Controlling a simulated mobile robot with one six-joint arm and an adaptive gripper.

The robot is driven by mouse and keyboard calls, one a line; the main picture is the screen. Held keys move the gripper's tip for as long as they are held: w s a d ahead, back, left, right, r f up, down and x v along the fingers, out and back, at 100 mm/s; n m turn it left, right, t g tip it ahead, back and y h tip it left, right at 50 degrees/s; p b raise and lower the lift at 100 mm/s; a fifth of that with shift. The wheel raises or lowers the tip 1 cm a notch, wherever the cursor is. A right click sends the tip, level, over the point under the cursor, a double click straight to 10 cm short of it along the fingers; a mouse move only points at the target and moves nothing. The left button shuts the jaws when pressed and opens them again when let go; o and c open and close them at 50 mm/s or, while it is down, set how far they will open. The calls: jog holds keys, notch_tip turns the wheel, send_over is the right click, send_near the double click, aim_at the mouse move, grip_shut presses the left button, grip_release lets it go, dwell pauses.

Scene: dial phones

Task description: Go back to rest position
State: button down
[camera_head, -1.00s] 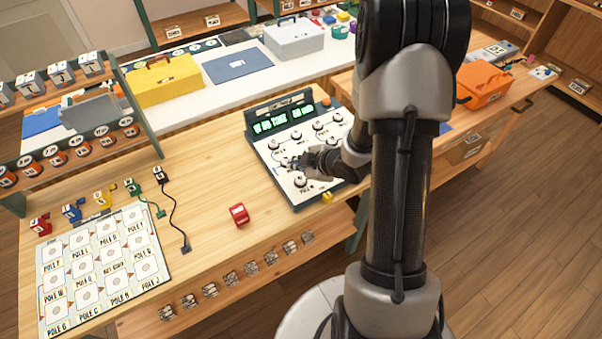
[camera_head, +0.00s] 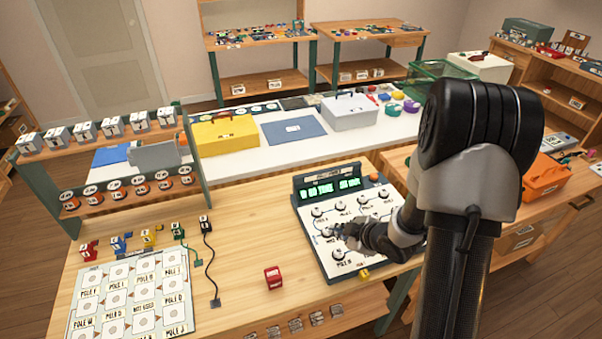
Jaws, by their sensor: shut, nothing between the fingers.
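My gripper (camera_head: 340,232) is over the white dial panel (camera_head: 318,217) on the wooden workbench, near its middle-left dials. The fingers are shut with nothing between them. Whether the fingertips touch a dial, I cannot tell. The panel has a dark frame, several black dials and a green lit display (camera_head: 330,187) along its back edge, with an orange button (camera_head: 374,177) at the back right corner. My arm reaches in from the right and hides part of the panel's right side.
A labelled pole board (camera_head: 130,296) is at the left, below coloured clips and a shelf rack (camera_head: 190,160). A yellow box (camera_head: 224,135) and a grey box (camera_head: 349,112) stand behind.

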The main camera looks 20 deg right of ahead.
jog(key=shift+r, duration=0.1)
jog(key=s+a+r+m+g+h, duration=0.1)
jog(key=s+r+m+h, duration=0.2)
jog(key=r, duration=0.6)
jog(key=s+r+m+g+h, duration=0.1)
jog(key=s+r+m+h, duration=0.15)
jog(key=r, duration=0.65)
jog(key=s+a+r+m+g+y, duration=0.1)
jog(key=s+a+r+m, duration=0.2)
jog(key=s+a, duration=0.3)
jog(key=s+a+r+m+g+y, duration=0.1)
jog(key=s+a, duration=0.5)
jog(key=s, duration=0.8)
notch_tip(320, 180, up, 2)
jog(key=shift+a+r+m+y, duration=0.25)
jog(key=shift+m+y, duration=0.4)
jog(key=shift+m, duration=0.5)
jog(key=shift+w, duration=0.1)
